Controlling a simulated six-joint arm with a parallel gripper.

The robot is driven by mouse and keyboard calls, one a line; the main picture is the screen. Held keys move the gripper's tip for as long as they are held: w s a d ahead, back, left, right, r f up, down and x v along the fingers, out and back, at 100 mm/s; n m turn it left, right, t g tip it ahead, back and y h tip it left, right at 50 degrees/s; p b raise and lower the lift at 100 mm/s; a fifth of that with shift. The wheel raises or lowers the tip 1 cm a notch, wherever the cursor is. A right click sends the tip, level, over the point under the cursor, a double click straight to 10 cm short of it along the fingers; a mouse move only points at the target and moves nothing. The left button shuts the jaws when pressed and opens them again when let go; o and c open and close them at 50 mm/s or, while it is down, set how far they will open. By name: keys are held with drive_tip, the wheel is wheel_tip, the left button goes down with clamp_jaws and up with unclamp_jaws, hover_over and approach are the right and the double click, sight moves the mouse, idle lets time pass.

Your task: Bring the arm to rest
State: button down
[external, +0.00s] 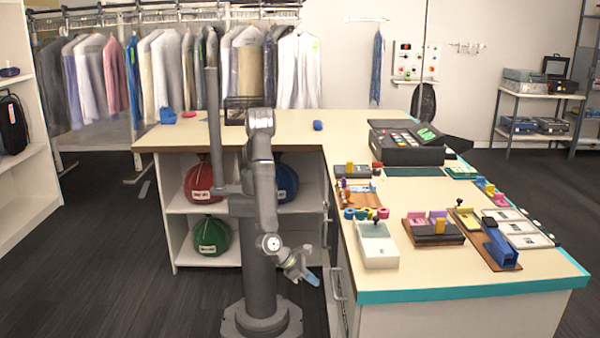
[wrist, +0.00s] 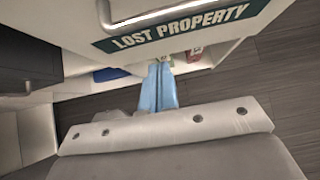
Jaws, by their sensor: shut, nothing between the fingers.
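My gripper (external: 312,279) hangs low in front of the counter's left side, beside the drawer fronts, with its pale blue fingers pointing down and to the right. In the wrist view my gripper (wrist: 159,85) shows its two blue fingers pressed together with nothing between them. The arm is bent, with its elbow raised above the shelf unit and its forearm reaching down.
A drawer front labelled LOST PROPERTY (wrist: 180,28), with a metal handle (wrist: 150,14), is close ahead. A red and white item (wrist: 194,54) shows beyond the fingers. Open floor (external: 110,260) lies left.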

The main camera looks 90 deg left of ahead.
drive_tip(key=shift+w+f, duration=0.65)
drive_tip(key=shift+w, duration=0.55)
drive_tip(key=shift+w+f, duration=0.65)
drive_tip(key=shift+w, duration=0.6)
drive_tip(key=shift+w+f, duration=0.65)
drive_tip(key=shift+w, duration=0.55)
drive_tip(key=c, duration=2.1)
unclamp_jaws()
